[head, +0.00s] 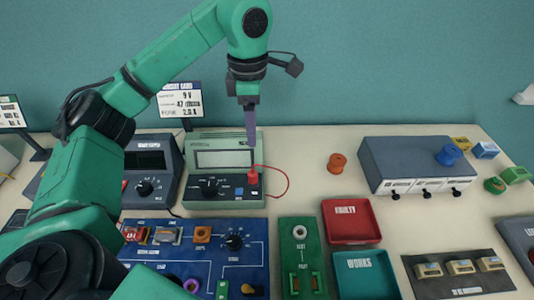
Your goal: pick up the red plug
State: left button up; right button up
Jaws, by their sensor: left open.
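A small red plug (253,178) stands at the lower right of the green meter (205,142), with a thin red lead looping out to the right of it. My left gripper (250,134) hangs pointing down in front of the meter's right part, above the plug in the picture. It is open and nothing shows between its fingers, which are seen nearly edge-on. The gap in depth between fingertips and plug is hard to judge. My right gripper is not in view.
A dark meter (150,158) stands left of the green one. In front are a blue circuit board (185,229), a green test board (299,284), and red (329,207) and teal (345,262) trays. An orange spool (337,163) and a grey box (405,150) stand to the right.

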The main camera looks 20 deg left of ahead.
aim_at(252, 171)
pick_arm(q)
jog(key=f, duration=0.2)
jog(key=s+f, duration=0.1)
jog(key=f, duration=0.1)
jog(key=s+f, duration=0.1)
jog(key=f, duration=0.1)
jog(key=shift+s+f, duration=0.25)
jog(key=shift+f, duration=0.15)
jog(key=f+p, duration=0.1)
jog(key=f, duration=0.1)
jog(key=f+p, duration=0.1)
jog(key=f, duration=0.1)
jog(key=f+p, duration=0.1)
jog(key=f, duration=0.1)
jog(key=shift+w+d+f, duration=0.1)
jog(key=shift+w+f, duration=0.15)
jog(key=shift+f, duration=0.25)
jog(key=shift+c, duration=1.2)
grip_shut()
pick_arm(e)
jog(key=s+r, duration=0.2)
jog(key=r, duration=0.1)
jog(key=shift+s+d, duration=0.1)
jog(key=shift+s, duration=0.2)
